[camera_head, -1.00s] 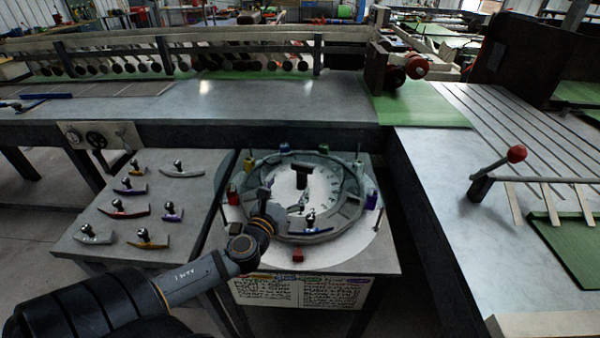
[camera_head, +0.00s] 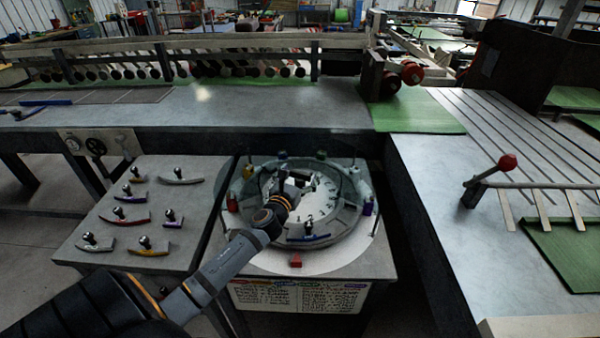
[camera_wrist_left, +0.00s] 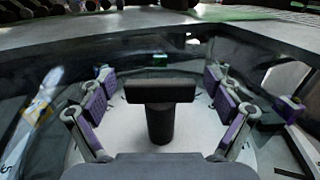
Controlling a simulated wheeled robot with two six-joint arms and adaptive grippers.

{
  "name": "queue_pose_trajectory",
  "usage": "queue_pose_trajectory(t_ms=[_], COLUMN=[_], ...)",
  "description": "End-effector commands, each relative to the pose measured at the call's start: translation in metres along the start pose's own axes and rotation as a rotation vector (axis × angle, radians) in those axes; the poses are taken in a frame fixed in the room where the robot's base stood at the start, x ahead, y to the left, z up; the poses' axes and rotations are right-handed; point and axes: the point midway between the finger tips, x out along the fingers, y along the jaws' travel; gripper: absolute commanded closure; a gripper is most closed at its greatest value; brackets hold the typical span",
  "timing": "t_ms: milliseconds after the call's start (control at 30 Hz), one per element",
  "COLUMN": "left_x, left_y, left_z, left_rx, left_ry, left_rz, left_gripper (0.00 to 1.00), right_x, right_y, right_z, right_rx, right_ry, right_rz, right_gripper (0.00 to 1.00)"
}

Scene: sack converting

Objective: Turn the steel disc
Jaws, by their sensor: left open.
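The pale numbered steel disc (camera_head: 327,203) lies inside a raised grey ring on a stand in the head view. A dark T-shaped handle rises from its middle, partly hidden behind my left gripper (camera_head: 290,180). In the left wrist view the black T-handle (camera_wrist_left: 160,92) stands upright between the open fingers of my left gripper (camera_wrist_left: 160,110). The purple-padded fingers are spread on both sides of it, with visible gaps. My right gripper is in neither view.
Coloured blocks stand around the ring, with a red block (camera_head: 296,260) at the front. A side table (camera_head: 75,250) on the left holds several curved pieces with knobs. A long grey bench (camera_head: 270,110) runs behind, and a red-knobbed lever (camera_head: 507,162) is on the right.

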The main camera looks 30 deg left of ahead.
Motion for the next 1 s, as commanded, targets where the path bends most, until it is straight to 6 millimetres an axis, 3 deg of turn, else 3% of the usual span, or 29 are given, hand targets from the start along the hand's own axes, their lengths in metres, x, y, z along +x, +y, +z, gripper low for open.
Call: queue_pose_trajectory(t_ms=[67, 633, 833, 1000], left_x=[-0.0001, -0.0004, 0.0003, 0.0003], left_y=[0.0001, 0.0003, 0.0020, 0.0015], left_z=[-0.0001, 0.0000, 0.0019, -0.0020], left_rx=[0.000, 0.000, 0.010, 0.007], left_ry=[0.000, 0.000, -0.001, -0.003], left_rz=[0.000, 0.001, -0.098, -0.236], left_gripper=[0.14, 0.90, 0.90, 0.90], right_x=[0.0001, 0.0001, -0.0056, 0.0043], right_y=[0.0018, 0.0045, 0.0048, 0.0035], right_z=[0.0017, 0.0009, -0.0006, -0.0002], right_rx=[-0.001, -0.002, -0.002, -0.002], right_ry=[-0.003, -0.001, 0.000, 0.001], right_rz=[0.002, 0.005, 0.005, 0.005], right_gripper=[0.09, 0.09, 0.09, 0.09])
